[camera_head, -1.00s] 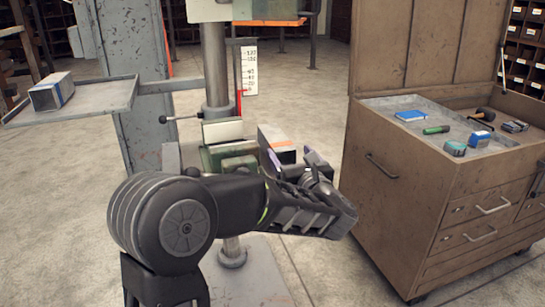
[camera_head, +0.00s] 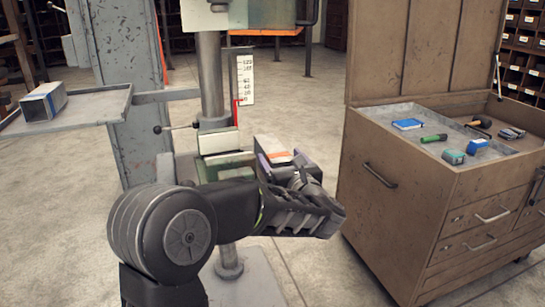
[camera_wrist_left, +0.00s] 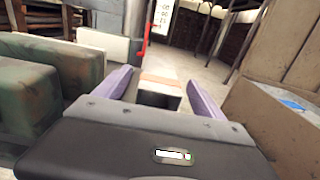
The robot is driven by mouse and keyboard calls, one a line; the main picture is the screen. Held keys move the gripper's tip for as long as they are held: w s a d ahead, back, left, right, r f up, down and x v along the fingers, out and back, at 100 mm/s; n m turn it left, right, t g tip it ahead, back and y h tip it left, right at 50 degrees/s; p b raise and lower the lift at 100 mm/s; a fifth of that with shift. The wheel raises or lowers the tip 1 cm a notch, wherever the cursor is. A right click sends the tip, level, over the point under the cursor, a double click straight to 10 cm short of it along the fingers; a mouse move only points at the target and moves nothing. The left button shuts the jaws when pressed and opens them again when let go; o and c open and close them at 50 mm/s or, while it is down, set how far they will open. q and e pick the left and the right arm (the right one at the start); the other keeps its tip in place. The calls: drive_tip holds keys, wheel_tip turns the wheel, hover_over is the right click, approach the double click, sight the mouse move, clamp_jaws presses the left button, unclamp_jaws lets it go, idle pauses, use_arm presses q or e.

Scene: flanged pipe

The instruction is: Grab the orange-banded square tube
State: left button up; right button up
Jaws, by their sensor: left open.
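The orange-banded square tube (camera_head: 280,158) sits by the drill press, partly hidden behind my left gripper in the head view. In the left wrist view the tube (camera_wrist_left: 158,90) is straight ahead, its orange band on top and its grey end facing me. My left gripper (camera_head: 285,170) is open, its purple-lined fingers on either side of the tube. In the wrist view a narrow gap shows beside the tube; I cannot tell if either finger touches it. My right gripper is in neither view.
A green vise-like block (camera_wrist_left: 38,88) stands close left of my gripper. The drill press column (camera_head: 211,75) rises behind. A tray (camera_head: 108,98) at left holds a blue-banded tube (camera_head: 43,103). A brown tool cabinet (camera_head: 430,205) stands right, with open floor between.

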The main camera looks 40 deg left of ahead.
sight(275, 150)
use_arm(q)
drive_tip(key=shift+w, duration=0.1)
drive_tip(key=x, duration=0.5)
drive_tip(key=shift+a+f, duration=0.1)
drive_tip(key=shift+f, duration=0.1)
drive_tip(key=shift+c, duration=0.3)
clamp_jaws()
idle(0.8)
drive_tip(key=shift+r, duration=0.1)
